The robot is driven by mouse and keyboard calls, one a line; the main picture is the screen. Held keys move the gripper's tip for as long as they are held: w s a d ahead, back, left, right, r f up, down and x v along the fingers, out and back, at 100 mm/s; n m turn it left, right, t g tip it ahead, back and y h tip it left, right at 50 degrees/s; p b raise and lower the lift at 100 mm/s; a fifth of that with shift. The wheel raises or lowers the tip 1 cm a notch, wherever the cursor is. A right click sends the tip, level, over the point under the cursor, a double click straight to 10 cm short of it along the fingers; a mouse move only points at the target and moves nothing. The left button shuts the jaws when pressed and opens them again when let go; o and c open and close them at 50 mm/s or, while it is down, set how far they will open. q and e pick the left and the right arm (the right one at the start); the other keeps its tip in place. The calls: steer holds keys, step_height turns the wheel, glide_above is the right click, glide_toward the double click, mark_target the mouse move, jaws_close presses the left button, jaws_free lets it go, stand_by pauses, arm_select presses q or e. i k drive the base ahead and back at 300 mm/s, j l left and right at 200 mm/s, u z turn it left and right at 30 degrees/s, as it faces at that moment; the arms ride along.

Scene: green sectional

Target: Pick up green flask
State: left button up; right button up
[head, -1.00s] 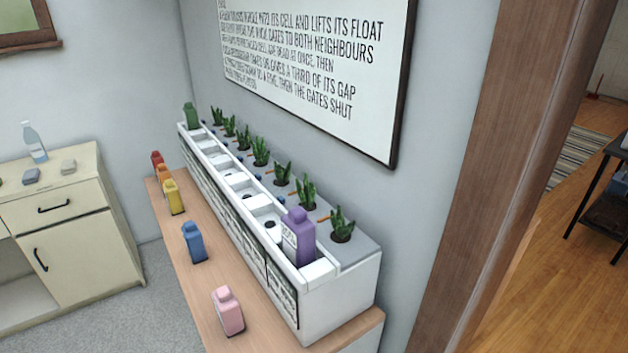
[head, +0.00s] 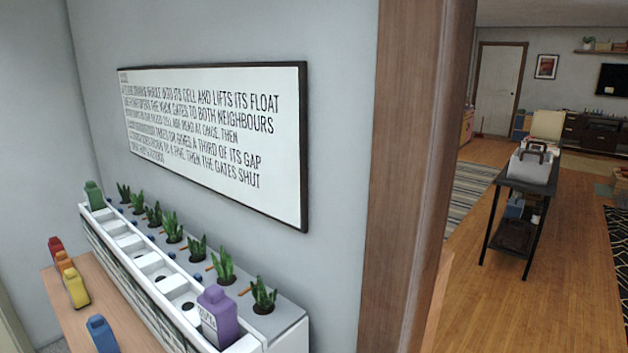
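The green flask (head: 94,195) stands upright at the far left end of the white planter box (head: 137,275), in the head view. A purple flask (head: 218,315) stands in a cell at the box's near end. Red (head: 55,246), orange (head: 64,262), yellow (head: 76,289) and blue (head: 101,334) flasks stand on the wooden top in front of the box. Neither of my grippers is in view.
Several small green plants (head: 173,228) line the back of the box against the wall. A text board (head: 215,140) hangs above. A brown wooden post (head: 412,170) stands at right; beyond it are open wood floor and a black table (head: 518,185).

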mark_target(93, 194)
steer(key=j+z, duration=0.1)
steer(key=j, duration=0.35)
steer(key=k+j, duration=0.1)
steer(key=j, duration=0.35)
steer(key=j+z, duration=0.15)
steer(key=j, duration=0.35)
steer(key=k+j+z, duration=0.1)
steer(key=j, duration=0.35)
